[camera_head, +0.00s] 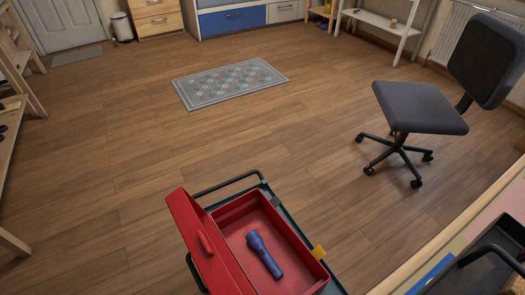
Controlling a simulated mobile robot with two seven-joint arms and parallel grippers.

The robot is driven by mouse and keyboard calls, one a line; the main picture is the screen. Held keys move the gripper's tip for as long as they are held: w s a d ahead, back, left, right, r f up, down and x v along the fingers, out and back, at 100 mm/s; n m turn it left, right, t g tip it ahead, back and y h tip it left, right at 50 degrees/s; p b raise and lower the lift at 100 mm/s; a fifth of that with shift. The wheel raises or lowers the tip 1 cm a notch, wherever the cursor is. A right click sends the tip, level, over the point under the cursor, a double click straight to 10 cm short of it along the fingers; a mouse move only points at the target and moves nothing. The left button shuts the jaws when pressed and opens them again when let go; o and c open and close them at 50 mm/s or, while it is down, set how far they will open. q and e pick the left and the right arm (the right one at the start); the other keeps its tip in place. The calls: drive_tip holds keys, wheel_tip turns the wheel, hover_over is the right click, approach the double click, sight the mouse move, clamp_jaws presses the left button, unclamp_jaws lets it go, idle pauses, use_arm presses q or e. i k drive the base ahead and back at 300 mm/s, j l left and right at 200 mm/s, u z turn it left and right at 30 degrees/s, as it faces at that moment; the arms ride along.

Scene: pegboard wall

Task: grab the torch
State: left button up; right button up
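The torch (264,254) is a blue flashlight lying inside an open red toolbox (308,262). Its wider head points up and to the left in the head view, and its body runs down to the right. The toolbox lid (205,243) stands open on the left side. Neither of my grippers shows in this view, and nothing touches the torch from above.
The toolbox sits on a dark green trolley (270,192) with a black handle bar. A wooden-edged bench (455,232) is at the lower right. An office chair (415,108) stands to the right. A patterned rug (229,83) lies on open wooden floor beyond.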

sight(254, 238)
drive_tip(key=i+j+z, duration=0.4)
drive_tip(key=j, duration=0.25)
drive_tip(key=i+j+z, duration=0.15)
drive_tip(key=j, duration=0.2)
drive_tip(key=i+j+z, duration=0.2)
drive_tip(key=j, duration=0.2)
drive_tip(key=j+z, duration=0.2)
drive_tip(key=j, duration=0.15)
drive_tip(key=i+j, duration=0.05)
